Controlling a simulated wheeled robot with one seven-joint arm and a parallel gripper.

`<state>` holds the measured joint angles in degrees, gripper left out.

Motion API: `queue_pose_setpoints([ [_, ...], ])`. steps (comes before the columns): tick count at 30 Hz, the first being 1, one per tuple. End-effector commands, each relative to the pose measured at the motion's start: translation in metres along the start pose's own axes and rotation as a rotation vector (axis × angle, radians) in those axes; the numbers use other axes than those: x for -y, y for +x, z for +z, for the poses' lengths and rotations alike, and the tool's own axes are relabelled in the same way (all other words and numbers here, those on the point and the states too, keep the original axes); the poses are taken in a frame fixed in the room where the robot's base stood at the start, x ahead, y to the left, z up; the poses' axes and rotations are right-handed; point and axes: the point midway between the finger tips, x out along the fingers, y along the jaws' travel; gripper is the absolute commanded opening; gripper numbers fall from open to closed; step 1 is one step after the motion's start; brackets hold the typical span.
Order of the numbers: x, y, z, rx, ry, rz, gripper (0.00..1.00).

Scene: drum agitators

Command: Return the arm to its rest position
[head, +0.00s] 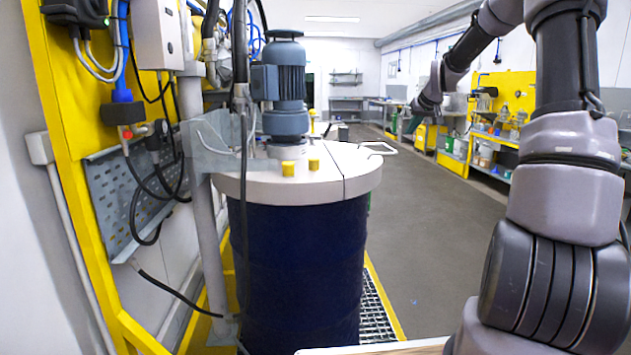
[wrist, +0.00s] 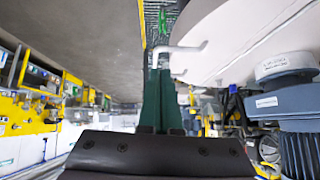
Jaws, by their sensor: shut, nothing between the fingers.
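My arm reaches from the right side of the head view up and away over the floor, bent at the elbow. My gripper (head: 409,126) hangs beyond the drum's right edge. In the wrist view its dark green fingers (wrist: 159,72) are together with nothing between them. The pale lid handle (wrist: 182,48) appears close to the fingertips there; I cannot tell the exact gap. In the head view the handle (head: 378,148) sticks out from the right side of the pale lid (head: 330,185), which lies on the dark blue drum (head: 300,275).
A blue-grey agitator motor (head: 285,85) stands upright on the lid. A yellow frame (head: 75,180) with hoses and a grey post is at the left. A metal grating (head: 374,310) lies beside the drum. The grey floor (head: 440,240) is clear; yellow shelving (head: 495,140) stands beyond.

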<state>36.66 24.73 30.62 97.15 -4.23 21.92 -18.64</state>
Motion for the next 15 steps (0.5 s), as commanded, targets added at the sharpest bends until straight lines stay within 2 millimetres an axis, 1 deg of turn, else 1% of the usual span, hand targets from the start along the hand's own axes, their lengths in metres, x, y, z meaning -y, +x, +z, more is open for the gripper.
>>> queue_pose_setpoints([
  [1, 0.018, -0.019, 0.003, 0.011, -0.013, 0.007, 0.0],
  [2, 0.028, -0.03, 0.007, 0.021, -0.015, 0.012, 0.0],
  [3, 0.041, -0.047, 0.013, 0.034, -0.018, 0.021, 0.0],
  [5, 0.059, -0.074, 0.025, 0.055, -0.012, 0.034, 0.0],
  [6, 0.071, -0.092, 0.034, 0.066, -0.007, 0.042, 0.0],
  [8, 0.086, -0.119, 0.049, 0.082, 0.008, 0.054, 0.0],
  [9, 0.095, -0.137, 0.06, 0.09, 0.021, 0.06, 0.0],
  [11, 0.107, -0.164, 0.076, 0.099, 0.042, 0.068, 0.0],
  [12, 0.115, -0.181, 0.089, 0.105, 0.06, 0.071, 0.0],
  [14, 0.124, -0.207, 0.108, 0.11, 0.087, 0.073, 0.0],
  [15, 0.13, -0.224, 0.121, 0.114, 0.11, 0.072, 0.0],
])
